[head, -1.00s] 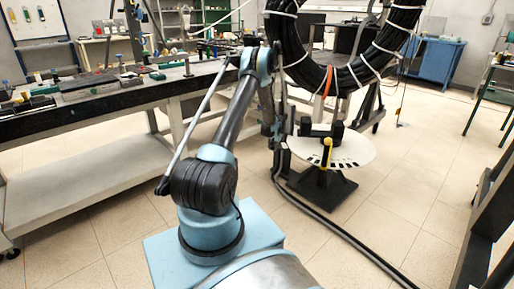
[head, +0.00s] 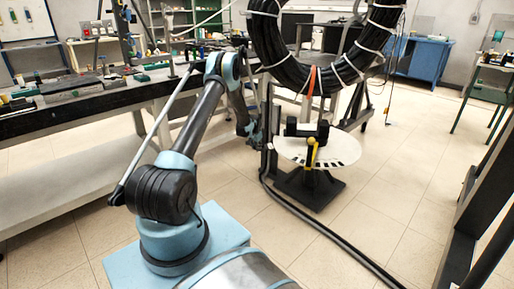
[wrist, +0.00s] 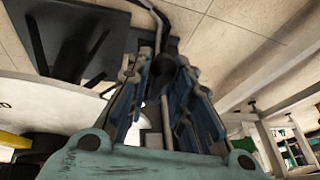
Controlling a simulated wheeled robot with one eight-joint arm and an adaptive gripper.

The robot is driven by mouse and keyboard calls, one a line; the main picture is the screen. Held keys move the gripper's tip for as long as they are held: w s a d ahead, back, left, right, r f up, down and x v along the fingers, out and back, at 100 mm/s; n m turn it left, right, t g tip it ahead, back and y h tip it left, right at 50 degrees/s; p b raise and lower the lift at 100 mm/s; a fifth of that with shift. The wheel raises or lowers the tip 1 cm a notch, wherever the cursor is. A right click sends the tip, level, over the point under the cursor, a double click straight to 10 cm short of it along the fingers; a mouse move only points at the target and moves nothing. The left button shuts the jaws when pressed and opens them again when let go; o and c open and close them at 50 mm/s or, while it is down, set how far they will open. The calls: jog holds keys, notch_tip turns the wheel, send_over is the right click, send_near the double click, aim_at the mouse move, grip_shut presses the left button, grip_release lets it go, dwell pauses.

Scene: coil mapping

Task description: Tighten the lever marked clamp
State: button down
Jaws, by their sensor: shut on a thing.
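A black clamp body (head: 305,129) with a yellow lever (head: 311,152) stands on a round white disc (head: 290,150) with black marks at its front edge. No clamp wording is readable, so I cannot confirm the lever's marking. My gripper (head: 256,137) is left of the disc, apart from the yellow lever. In the wrist view my gripper's blue-grey fingers (wrist: 165,80) are close together around a dark cable (wrist: 158,30), which runs out beyond them. The exact contact is in shadow. A yellow part (wrist: 14,140) shows at the wrist view's left edge.
A large black cable coil (head: 325,65) with white ties hangs behind the disc. The cable (head: 330,235) crosses the floor in front of the disc's dark stand (head: 310,188). A cluttered workbench (head: 100,105) is at left. A dark frame (head: 470,200) stands at right.

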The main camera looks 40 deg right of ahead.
jog(key=shift+w+a+f, duration=0.1)
jog(key=shift+w+a, duration=0.1)
jog(key=shift+a, duration=0.1)
jog(key=c, duration=1.6)
grip_release()
jog(key=shift+o, duration=0.2)
jog(key=shift+s+d, duration=0.1)
jog(key=shift+d, duration=0.05)
jog(key=v, duration=1.2)
